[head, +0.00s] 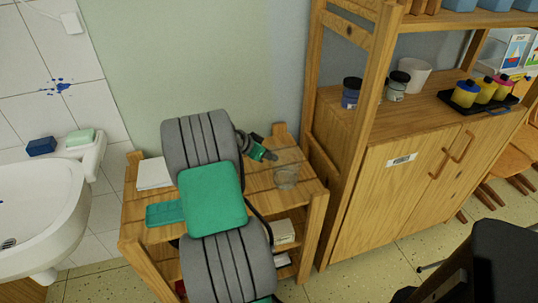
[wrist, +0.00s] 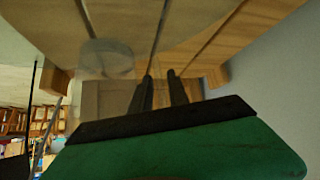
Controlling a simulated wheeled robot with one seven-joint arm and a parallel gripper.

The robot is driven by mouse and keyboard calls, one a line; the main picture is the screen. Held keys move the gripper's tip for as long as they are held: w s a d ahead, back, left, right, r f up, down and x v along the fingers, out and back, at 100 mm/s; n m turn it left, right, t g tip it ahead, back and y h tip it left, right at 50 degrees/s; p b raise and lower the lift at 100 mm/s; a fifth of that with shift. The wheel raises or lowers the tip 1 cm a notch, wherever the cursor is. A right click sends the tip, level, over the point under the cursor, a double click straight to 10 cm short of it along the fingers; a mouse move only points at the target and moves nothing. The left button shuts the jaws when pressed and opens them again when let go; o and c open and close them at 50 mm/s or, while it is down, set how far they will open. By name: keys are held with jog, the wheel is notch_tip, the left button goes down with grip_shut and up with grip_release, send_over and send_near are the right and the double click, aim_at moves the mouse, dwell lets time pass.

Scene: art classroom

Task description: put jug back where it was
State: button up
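A clear, see-through vessel, which looks like the jug (head: 286,176), stands upright on the top of a small wooden trolley table, near its right side. It also shows in the wrist view (wrist: 106,60), left of the fingers. My gripper (head: 270,155) is just left of the jug and low over the tabletop in the head view. In the wrist view its two dark fingers (wrist: 160,77) stand a little apart with nothing between them. I see no grip on the jug. Whether a fingertip touches it cannot be told.
On the wooden table (head: 313,187) lie white paper (head: 153,173) and a green tray (head: 165,213). A tall wooden shelf unit (head: 350,190) stands close on the right, holding dark jars, a white cup (head: 413,75) and paint pots. A sink (head: 45,215) is at left.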

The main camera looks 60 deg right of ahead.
jog(key=shift+o, duration=0.9)
jog(key=shift+r, duration=0.1)
